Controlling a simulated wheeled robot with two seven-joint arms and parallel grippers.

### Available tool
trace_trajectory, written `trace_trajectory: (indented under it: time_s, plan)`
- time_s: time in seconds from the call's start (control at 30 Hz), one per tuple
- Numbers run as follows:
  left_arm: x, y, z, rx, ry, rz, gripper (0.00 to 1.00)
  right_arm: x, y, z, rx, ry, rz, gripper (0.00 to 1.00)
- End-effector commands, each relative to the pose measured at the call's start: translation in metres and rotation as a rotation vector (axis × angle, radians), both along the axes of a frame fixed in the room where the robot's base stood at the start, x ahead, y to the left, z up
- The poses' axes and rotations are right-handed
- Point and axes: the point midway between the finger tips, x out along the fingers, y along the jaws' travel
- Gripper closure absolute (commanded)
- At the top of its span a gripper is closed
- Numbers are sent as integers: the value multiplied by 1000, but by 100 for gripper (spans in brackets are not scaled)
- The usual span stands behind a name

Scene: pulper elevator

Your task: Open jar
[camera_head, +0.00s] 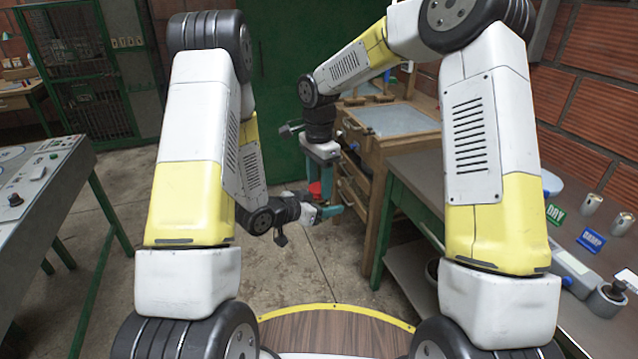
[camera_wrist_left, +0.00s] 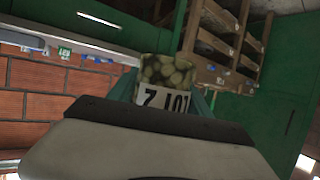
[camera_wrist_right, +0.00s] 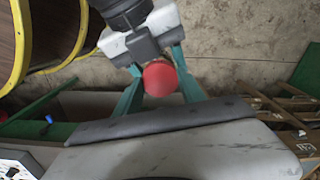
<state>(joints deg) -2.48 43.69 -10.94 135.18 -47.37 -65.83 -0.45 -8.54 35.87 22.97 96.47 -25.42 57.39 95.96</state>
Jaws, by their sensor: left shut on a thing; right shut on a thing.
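The jar (camera_wrist_left: 165,72) shows in the left wrist view, with round greenish contents and a white label with black print that appears upside down. My left gripper (camera_head: 328,210) is shut on it. The jar's lid end is hidden in that view, and the jar is hard to make out in the head view. A red lid (camera_head: 314,188) lies between the teal fingers of my right gripper (camera_head: 320,172), which comes down from above and is shut on it. The lid (camera_wrist_right: 160,78) also shows in the right wrist view, close to my left gripper. I cannot tell whether lid and jar touch.
A green-framed bench (camera_head: 405,170) with cups, a blue DAMP sign (camera_head: 591,240) and a green DRY sign (camera_head: 555,213) stands at right. A wooden drawer cabinet (camera_head: 362,150) is behind my grippers. A control panel table (camera_head: 40,185) stands at left. Concrete floor lies clear between.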

Motion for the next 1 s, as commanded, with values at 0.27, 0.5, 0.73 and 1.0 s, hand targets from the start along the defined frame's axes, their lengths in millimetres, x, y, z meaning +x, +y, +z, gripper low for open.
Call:
trace_trajectory:
  time_s: [0.27,0.5,0.73,1.0]
  plan:
    - [0,0,0,0,-1,1,100,0,0,0,3,0,613,100]
    - [0,0,0,0,0,1,100,1,0,1,4,1,926,100]
    - [0,0,0,0,0,1,100,1,-1,1,4,0,956,100]
    - [0,0,0,0,0,1,100,1,-1,1,4,0,954,31]
